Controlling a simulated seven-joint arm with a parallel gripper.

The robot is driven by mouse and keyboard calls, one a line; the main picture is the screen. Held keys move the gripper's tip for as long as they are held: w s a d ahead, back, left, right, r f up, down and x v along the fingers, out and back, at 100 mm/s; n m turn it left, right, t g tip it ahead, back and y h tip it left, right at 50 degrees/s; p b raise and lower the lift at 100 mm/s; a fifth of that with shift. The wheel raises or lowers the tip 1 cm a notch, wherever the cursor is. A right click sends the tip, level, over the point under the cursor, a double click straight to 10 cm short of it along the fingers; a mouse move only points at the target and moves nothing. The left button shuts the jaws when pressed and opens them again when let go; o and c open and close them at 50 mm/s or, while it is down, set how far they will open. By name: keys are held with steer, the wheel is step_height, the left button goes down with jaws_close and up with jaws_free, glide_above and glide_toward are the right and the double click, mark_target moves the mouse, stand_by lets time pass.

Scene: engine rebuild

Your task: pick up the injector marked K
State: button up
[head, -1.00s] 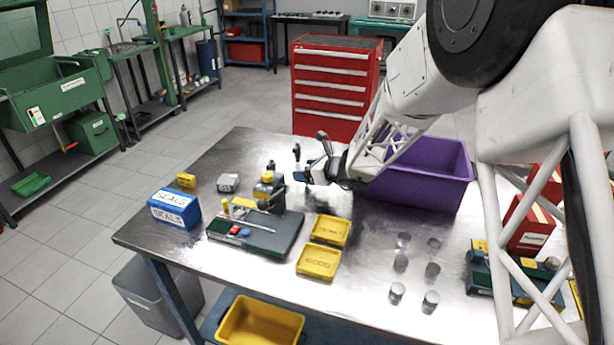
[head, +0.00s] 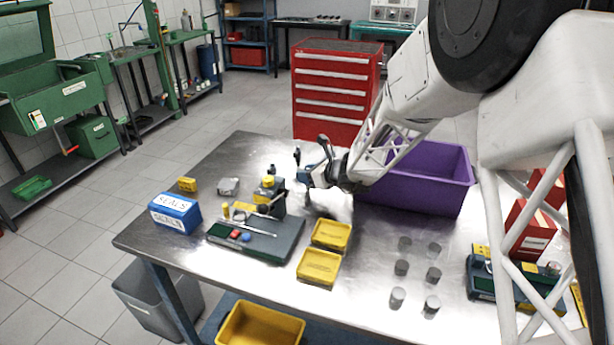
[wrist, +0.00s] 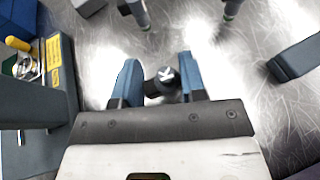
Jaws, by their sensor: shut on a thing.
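The injector marked K (wrist: 166,76) shows in the wrist view as a dark round cap with a white letter K. It sits between the two blue fingers of my gripper (wrist: 158,84), which is shut on it. In the head view my gripper (head: 314,180) is low over the back of the metal table, left of the purple bin. The held injector cannot be made out there. Two other slim injector-like parts stand ahead in the wrist view, one at upper left (wrist: 138,12) and one at upper right (wrist: 230,12).
The purple bin (head: 440,195) stands just right of my gripper. A dark fixture tray (head: 255,240), yellow trays (head: 318,268) and a blue SEALS box (head: 175,211) lie nearer the front left. Several grey cylinders (head: 401,267) stand at front right.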

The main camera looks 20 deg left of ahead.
steer(key=shift+r, duration=0.7)
step_height(320, 180, up, 2)
steer(key=s+d+r, duration=0.1)
steer(key=s+d, duration=0.7)
steer(key=s, duration=0.5)
steer(key=shift+s+d, duration=0.25)
steer(key=shift+s, duration=0.05)
steer(key=shift+r, duration=0.1)
